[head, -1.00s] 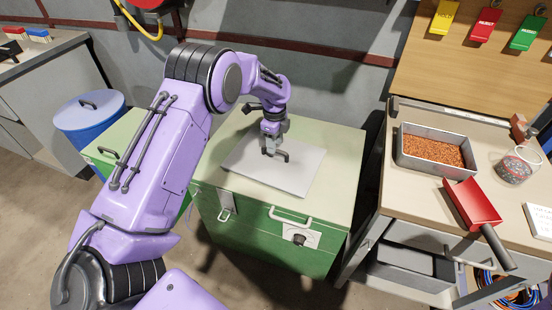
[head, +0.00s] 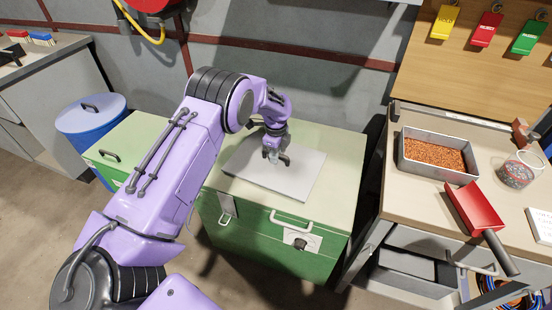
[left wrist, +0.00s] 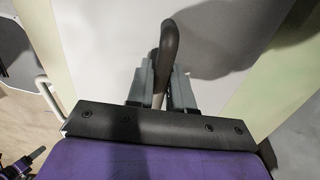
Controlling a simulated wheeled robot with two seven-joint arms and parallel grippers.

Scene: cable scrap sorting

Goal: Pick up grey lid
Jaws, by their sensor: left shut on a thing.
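The grey lid (head: 302,182) is a flat square plate with a dark curved handle, over the top of the green chest (head: 340,190). My left gripper (head: 276,158) is above the middle of the lid, shut on its handle. In the left wrist view the fingers (left wrist: 161,88) close on both sides of the dark handle (left wrist: 169,45), with the pale lid (left wrist: 112,50) behind. I cannot tell whether the lid rests on the chest or is slightly raised. My right gripper is not in view.
A workbench (head: 400,195) at the right holds a metal tray (head: 403,163) of copper granules, a red scoop (head: 474,208) and a clear jar (head: 518,171). A blue bin (head: 92,121) stands at the left. The chest top right of the lid is clear.

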